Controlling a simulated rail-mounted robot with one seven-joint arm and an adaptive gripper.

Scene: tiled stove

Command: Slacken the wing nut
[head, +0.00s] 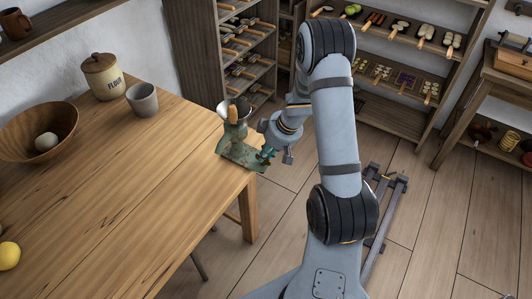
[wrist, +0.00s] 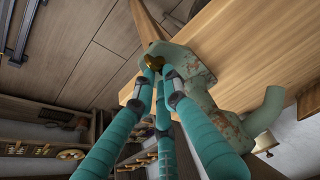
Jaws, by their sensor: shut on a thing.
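A worn green cast machine with rusty patches (head: 238,152), looking like a hand grinder, stands at the corner of the wooden table. It also shows in the wrist view (wrist: 205,80). The brass-coloured wing nut (wrist: 153,62) shows at the near end of the machine's body, between my fingertips. In the head view I cannot make out the wing nut. My gripper (head: 266,155) is at the table's edge beside the machine; its teal fingers close around the wing nut in the wrist view (wrist: 155,72). The fingertips partly hide the nut.
The wooden table (head: 110,190) holds a bowl with a pale ball (head: 38,132), a lidded jar (head: 103,76), a grey cup (head: 143,99) and a yellow fruit (head: 8,255). Shelves stand behind.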

